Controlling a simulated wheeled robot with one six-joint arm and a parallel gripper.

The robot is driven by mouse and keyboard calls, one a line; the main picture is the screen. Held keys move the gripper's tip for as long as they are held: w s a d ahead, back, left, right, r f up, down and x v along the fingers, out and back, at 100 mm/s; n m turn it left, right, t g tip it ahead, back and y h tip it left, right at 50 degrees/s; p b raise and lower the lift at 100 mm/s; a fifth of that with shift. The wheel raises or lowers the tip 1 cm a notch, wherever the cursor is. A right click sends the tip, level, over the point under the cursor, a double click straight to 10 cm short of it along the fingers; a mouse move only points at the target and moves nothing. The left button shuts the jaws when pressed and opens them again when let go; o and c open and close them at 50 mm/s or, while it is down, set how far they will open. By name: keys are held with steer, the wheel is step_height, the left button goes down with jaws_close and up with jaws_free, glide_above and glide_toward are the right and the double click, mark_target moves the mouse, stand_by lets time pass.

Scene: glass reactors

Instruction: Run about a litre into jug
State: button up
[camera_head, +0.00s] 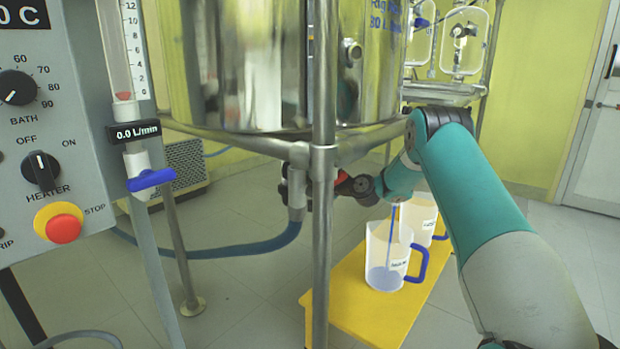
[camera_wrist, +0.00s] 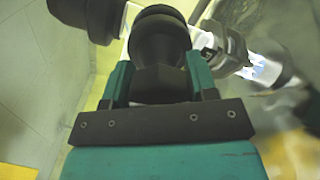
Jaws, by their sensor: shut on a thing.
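The front jug (camera_head: 399,251), clear with a blue handle and a label, stands on the yellow bench (camera_head: 352,318). A thin blue stream (camera_head: 393,232) falls into it, and a shallow layer of bluish liquid (camera_head: 384,279) lies at its bottom. The graduations are too small to read. My gripper (camera_head: 352,186) is beside the outlet under the steel vessel (camera_head: 250,75), partly hidden by the upright post, near a red part (camera_head: 342,178). In the wrist view, my gripper (camera_wrist: 158,82) is shut on a dark round handle (camera_wrist: 160,35). The stream's upper end is hidden.
A second jug (camera_head: 424,215) stands just behind the first. A steel post (camera_head: 324,240) rises in front of the outlet. A blue hose (camera_head: 235,252) runs left from there. The control panel (camera_head: 45,120) and flow meter (camera_head: 125,70) fill the left side.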

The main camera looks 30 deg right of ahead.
steer(key=shift+n, duration=0.3)
steer(key=o, duration=0.9)
